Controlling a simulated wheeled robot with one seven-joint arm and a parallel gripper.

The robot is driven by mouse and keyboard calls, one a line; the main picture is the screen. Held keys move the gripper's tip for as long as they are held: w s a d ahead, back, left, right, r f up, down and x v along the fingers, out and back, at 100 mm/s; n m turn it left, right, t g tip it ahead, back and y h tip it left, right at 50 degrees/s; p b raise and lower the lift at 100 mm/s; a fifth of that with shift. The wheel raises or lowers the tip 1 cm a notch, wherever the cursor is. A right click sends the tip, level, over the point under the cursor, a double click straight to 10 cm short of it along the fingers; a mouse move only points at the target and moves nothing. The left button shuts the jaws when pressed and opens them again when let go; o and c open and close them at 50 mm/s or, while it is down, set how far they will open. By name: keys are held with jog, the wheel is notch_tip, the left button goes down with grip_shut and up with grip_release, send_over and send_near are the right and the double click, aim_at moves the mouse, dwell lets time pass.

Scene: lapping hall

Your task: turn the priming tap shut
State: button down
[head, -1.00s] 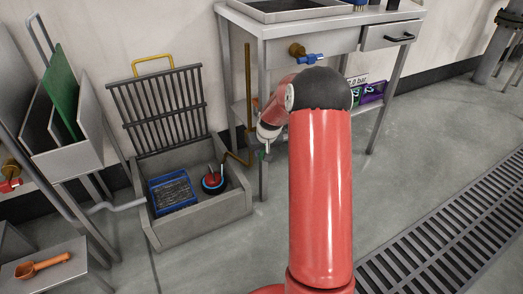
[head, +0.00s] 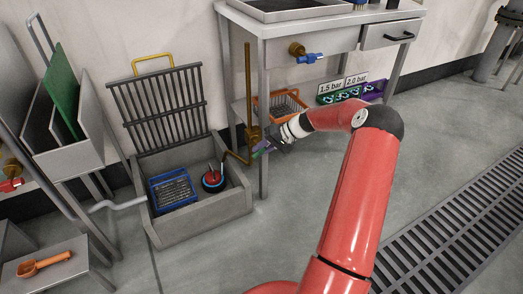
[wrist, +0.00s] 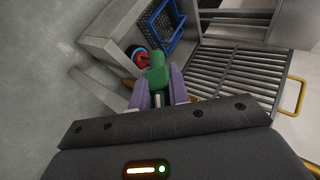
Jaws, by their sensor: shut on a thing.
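My gripper (head: 262,149) reaches down and left to beside the brass pipe (head: 248,80), near the right wall of the grey sump. In the wrist view its two purple fingers (wrist: 157,97) are shut on a green piece (wrist: 157,73) with a rounded end. I cannot tell whether the green piece is joined to the pipe. A tap with a blue handle (head: 308,57) is on the bench front. Another tap with a red handle (head: 10,185) is at the far left. No label shows which one is the priming tap.
The grey sump (head: 200,222) holds a blue basket (head: 172,205) and a red and blue round thing (head: 213,181); its grate (head: 158,105) stands raised behind. An orange basket (head: 280,103) and pressure-labelled bins (head: 345,95) sit under the bench. A bench leg (head: 263,180) stands beside my gripper.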

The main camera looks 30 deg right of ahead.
jog(key=y, duration=0.1)
jog(key=m+y+b, duration=0.1)
jog(key=y, duration=0.1)
jog(key=shift+f+y, duration=0.2)
jog(key=shift+y, duration=0.1)
jog(key=shift+r+m+t+y+b, duration=0.1)
jog(key=shift+m+t+y+b, duration=0.45)
jog(key=shift+y+b, duration=0.8)
jog(key=shift+y+p, duration=0.3)
jog(key=shift+y, duration=0.25)
jog(key=c, duration=1.3)
grip_release()
jog(key=shift+c, duration=0.2)
jog(key=v, duration=0.7)
jog(key=shift+s+d, duration=0.2)
jog(key=shift+d, duration=0.15)
